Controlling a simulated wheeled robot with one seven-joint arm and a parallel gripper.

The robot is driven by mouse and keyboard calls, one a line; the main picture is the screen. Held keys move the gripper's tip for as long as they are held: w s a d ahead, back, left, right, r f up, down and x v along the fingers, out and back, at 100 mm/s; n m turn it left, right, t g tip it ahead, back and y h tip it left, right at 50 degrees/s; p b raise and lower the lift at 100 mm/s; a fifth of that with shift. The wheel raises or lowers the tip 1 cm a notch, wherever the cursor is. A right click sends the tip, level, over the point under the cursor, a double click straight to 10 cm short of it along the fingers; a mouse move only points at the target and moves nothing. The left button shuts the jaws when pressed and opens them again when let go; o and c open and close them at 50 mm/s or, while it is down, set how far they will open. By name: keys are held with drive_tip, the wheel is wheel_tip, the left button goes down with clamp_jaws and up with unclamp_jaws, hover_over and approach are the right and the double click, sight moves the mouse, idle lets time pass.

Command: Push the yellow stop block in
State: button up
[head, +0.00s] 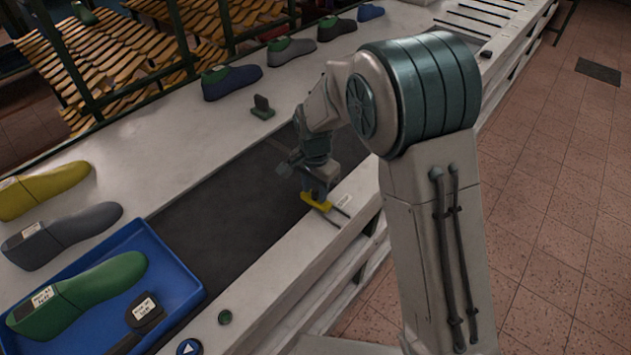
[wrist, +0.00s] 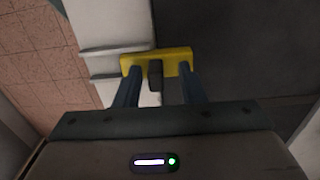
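The yellow stop block (head: 317,204) sits at the near edge of the dark belt, beside the pale rail. In the wrist view the yellow block (wrist: 178,62) lies across the line between rail and belt, with a small dark tab (wrist: 155,76) in front of it. My gripper (head: 316,192) is low over the block. In the wrist view its two dark fingers (wrist: 160,72) are apart, one on each side of the tab, with gaps visible. The fingertips reach the block's edge; whether they touch it I cannot tell.
The dark belt (head: 225,190) is bare between my gripper and a blue tray (head: 190,290) holding a green last (head: 95,290) and a dark tagged piece. More lasts stand along the far ledge.

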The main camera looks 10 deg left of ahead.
sight(317, 189)
wheel_tip(317, 189, up, 14)
drive_tip(key=b, duration=0.1)
drive_tip(key=shift+f+b, duration=0.15)
drive_tip(key=shift+b, duration=0.2)
drive_tip(key=s+d+r+n+t, duration=0.1)
drive_tip(key=s+d+r, duration=0.1)
drive_tip(key=s+d, duration=0.35)
drive_tip(key=s+d+r+n, duration=0.2)
drive_tip(key=d, duration=0.6)
drive_tip(key=s+d+f+n+t, duration=0.2)
drive_tip(key=s+d+n, duration=0.1)
drive_tip(key=s+d, duration=0.7)
drive_tip(key=s, duration=0.2)
drive_tip(key=shift+s+d+f+n, duration=0.2)
drive_tip(key=shift+s+f+n, duration=0.1)
drive_tip(key=shift+s+f, duration=0.1)
drive_tip(key=shift+a, duration=0.15)
